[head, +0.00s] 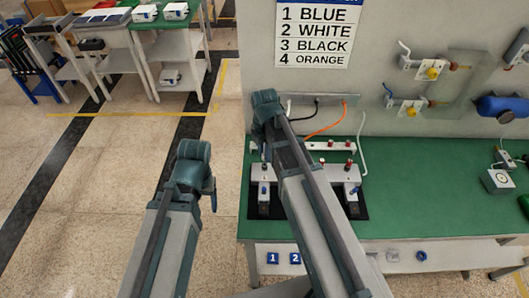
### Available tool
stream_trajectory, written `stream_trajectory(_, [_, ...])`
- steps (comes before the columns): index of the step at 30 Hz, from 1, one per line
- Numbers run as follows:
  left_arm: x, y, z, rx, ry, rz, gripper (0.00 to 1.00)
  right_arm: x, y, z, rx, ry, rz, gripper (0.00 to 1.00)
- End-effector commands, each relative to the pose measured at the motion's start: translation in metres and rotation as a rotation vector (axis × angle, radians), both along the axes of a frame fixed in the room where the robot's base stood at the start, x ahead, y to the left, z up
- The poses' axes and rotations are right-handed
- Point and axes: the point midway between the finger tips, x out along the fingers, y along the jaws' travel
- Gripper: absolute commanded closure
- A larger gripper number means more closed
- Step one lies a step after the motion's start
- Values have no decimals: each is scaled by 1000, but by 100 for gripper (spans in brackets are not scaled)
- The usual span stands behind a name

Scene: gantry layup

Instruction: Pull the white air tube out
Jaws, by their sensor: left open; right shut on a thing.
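A white tube (362,158) stands curved at the right end of the fixture (345,173) on the green bench. A short pale line, perhaps another white tube, shows below the left part of the wall panel (345,101), close to my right wrist. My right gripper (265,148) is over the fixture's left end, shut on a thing. My own wrist and arm hide its fingertips and most of what it holds, so I cannot tell what the thing is. My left gripper (211,191) is open and empty, left of the bench over the floor.
A black tube (303,118) and an orange tube (327,129) hang from the panel. A sign (316,32) lists 1 blue, 2 white, 3 black, 4 orange. A gauge box (498,181) stands right on the green bench (430,205); its middle right is clear.

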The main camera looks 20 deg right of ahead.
Motion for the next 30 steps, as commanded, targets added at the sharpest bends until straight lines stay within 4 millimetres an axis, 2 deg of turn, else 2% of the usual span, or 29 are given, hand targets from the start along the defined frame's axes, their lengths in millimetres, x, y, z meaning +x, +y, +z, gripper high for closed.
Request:
stream_trajectory(20, [0,0,35,0,0,0,30,0,0,35,0,0,0,100])
stream_trajectory(30, [0,0,35,0,0,0,30,0,0,35,0,0,0,100])
